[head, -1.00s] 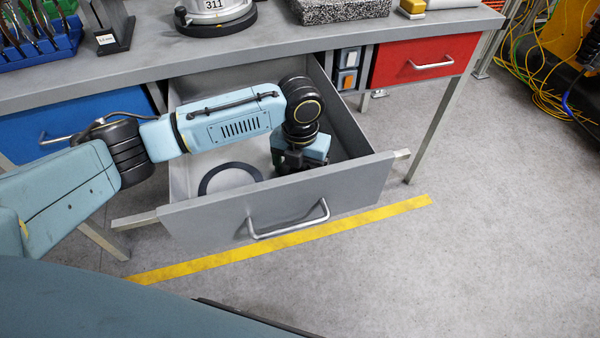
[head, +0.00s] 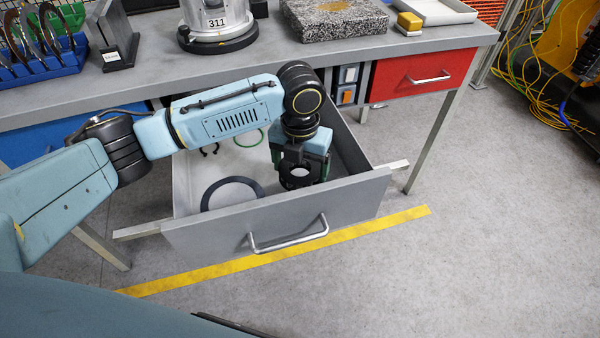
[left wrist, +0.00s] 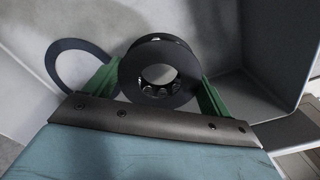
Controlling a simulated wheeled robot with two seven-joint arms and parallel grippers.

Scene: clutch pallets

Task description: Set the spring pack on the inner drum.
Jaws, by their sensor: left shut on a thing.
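My left gripper (head: 301,168) is over the open grey drawer, pointing down. Its green fingers are shut on the spring pack (head: 290,184), a thick black ring with a round hole. In the left wrist view the spring pack (left wrist: 184,58) sits between the two fingers, with small shiny coils showing inside its hole. It appears to be held above the drawer floor. A silver round housing marked 311 (head: 212,24) stands on a black base on the bench; its top is cut off, and I cannot make out the inner drum. My right gripper is out of view.
A flat dark ring (head: 208,195) and a thin green ring (head: 258,138) lie in the drawer (head: 215,240). On the bench are a speckled stone block (head: 335,20), a yellow block (head: 409,24), a tray (head: 440,10) and a blue rack (head: 45,65).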

